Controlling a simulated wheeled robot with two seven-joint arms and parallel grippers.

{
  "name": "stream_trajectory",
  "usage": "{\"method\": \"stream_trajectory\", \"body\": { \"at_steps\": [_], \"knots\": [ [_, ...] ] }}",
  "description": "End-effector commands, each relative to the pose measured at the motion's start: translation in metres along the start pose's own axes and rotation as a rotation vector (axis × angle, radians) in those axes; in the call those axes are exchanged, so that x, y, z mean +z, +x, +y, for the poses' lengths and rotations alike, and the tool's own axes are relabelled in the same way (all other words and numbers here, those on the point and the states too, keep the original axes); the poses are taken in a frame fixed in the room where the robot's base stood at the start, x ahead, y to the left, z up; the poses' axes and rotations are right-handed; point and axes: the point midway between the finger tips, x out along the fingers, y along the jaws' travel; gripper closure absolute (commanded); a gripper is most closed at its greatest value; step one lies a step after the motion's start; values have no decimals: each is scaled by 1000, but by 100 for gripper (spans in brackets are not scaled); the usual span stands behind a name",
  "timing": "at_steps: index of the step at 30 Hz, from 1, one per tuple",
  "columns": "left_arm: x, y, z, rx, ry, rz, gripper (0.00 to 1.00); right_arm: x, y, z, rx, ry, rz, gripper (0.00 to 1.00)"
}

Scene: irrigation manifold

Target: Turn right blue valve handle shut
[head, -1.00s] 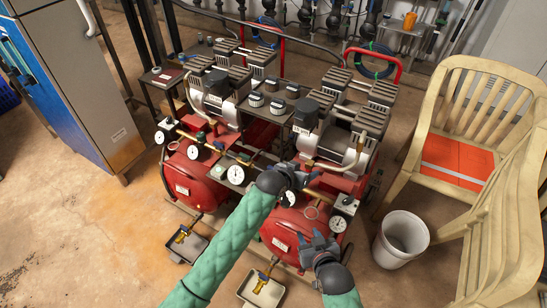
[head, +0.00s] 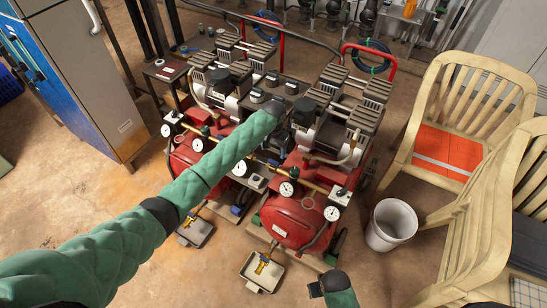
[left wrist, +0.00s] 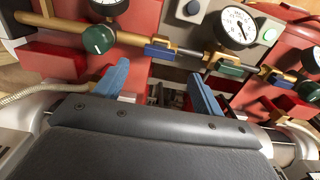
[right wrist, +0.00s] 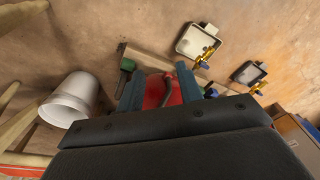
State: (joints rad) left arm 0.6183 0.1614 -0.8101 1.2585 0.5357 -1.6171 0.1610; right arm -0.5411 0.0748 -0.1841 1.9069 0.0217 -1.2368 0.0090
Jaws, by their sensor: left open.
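My left gripper (head: 280,140) reaches over the compressors; in the head view my arm and wrist largely hide its fingers. In the left wrist view its fingers (left wrist: 160,92) are apart with nothing between them. A blue valve handle (left wrist: 160,52) on the brass pipe shows just beyond the fingers, not touched. A second blue handle (left wrist: 284,82) sits farther right on the pipe. I cannot tell which handle is the task's right one. My right gripper (head: 316,290) is low at the front; the right wrist view shows its fingers (right wrist: 160,88) apart and empty.
Dial gauges (left wrist: 232,27) and green knobs (left wrist: 98,40) crowd the pipe. A red tank (head: 297,222) stands below it. Small trays (head: 262,272) with brass valves lie on the floor in front. A white bucket (head: 391,226) and plastic chairs (head: 450,110) stand at right.

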Motion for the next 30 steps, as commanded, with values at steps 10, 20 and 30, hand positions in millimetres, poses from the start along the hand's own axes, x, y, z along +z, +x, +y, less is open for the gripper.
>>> {"method": "stream_trajectory", "body": {
  "at_steps": [10,20,30],
  "knots": [
    [0,47,1,1,0,1,31,15,37,6,7,0,-3,64],
    [0,68,1,0,1,4,31,22,51,9,9,0,-3,64],
    [0,68,1,0,1,4,58,22,51,8,9,0,-3,64]
  ]
}}
